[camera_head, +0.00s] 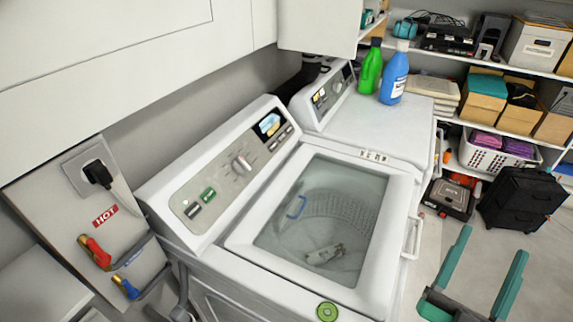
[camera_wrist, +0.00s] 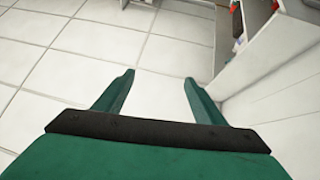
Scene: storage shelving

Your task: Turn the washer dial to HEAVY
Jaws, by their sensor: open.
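The washer (camera_head: 215,263) is white and stands in the middle of the head view, with a glass lid over its drum. Its dial (camera_head: 241,164) is a light grey round knob on the sloped control panel behind the lid. The dial's labels are too small to read, so its setting cannot be told. My gripper (camera_head: 491,262) is green, open and empty at the lower right, apart from the washer and far from the dial. In the wrist view my gripper (camera_wrist: 160,88) points at bare floor; the dial is not in that view.
A second white machine (camera_head: 365,128) adjoins on the right, with green (camera_head: 370,68) and blue (camera_head: 394,75) bottles on top. White cabinets (camera_head: 120,55) overhang the panel. Tiled floor (camera_wrist: 60,60) is clear below my gripper.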

